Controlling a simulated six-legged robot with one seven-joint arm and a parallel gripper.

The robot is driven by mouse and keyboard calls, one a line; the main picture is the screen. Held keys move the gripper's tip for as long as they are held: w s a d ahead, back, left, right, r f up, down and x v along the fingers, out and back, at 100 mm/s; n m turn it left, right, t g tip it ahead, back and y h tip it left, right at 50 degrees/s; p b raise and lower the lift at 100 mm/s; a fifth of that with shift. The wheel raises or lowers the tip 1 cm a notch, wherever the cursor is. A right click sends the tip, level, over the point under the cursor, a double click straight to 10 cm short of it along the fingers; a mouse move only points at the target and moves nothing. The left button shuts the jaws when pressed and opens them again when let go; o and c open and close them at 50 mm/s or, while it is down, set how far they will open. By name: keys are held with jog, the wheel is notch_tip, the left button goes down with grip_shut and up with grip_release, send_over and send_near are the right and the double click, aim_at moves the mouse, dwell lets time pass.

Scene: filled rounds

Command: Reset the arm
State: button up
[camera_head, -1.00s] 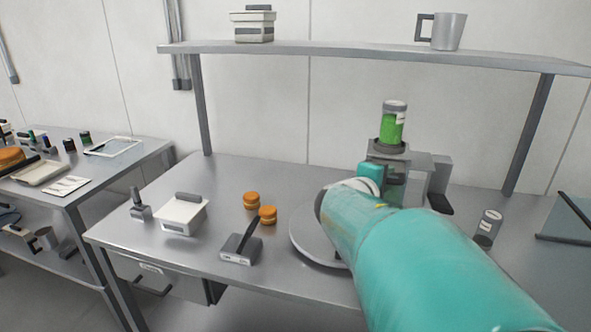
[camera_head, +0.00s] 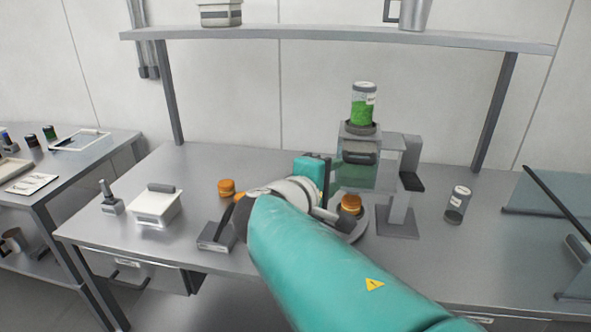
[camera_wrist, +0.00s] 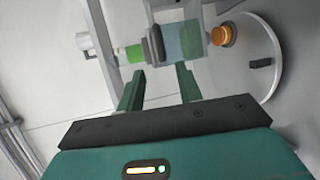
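My gripper (camera_head: 318,172) shows in the head view as a teal block left of the grey machine, with its fingertips hard to make out. In the wrist view my gripper (camera_wrist: 160,70) has two green fingers standing well apart, with nothing held between them. The grey machine (camera_head: 390,165) carries a jar with green contents (camera_head: 363,103) on top. My teal arm reaches from the lower right and hides part of the table. An orange round piece (camera_head: 350,203) sits on the round plate (camera_head: 357,228) beside the machine; the wrist view shows it too (camera_wrist: 222,36).
The metal table (camera_head: 190,237) holds a white box (camera_head: 155,205), a grey block (camera_head: 216,237), another orange piece (camera_head: 227,187) and a jar (camera_head: 457,204). A shelf (camera_head: 330,38) spans above. A side table (camera_head: 50,190) stands left. Glass panels (camera_head: 555,205) are at right.

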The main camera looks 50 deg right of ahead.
dwell(0.3)
jog(key=w+a+f+m+t+y, duration=0.1)
jog(key=w+a+f+t+y, duration=0.1)
jog(key=a+f+y, duration=0.45)
jog(key=w+a+f+m+t+y, duration=0.1)
jog(key=w+a+f+y, duration=0.2)
jog(key=a, duration=0.6)
jog(key=a+f+y, duration=0.1)
jog(key=a+y, duration=0.2)
jog(key=a, duration=0.5)
jog(key=w+a+f+t+y, duration=0.1)
jog(key=a+y, duration=0.2)
jog(key=a, duration=0.5)
jog(key=shift+w+a+f+t, duration=0.15)
jog(key=shift+a+f+t, duration=0.15)
jog(key=shift+a+f, duration=0.05)
jog(key=shift+d, duration=0.25)
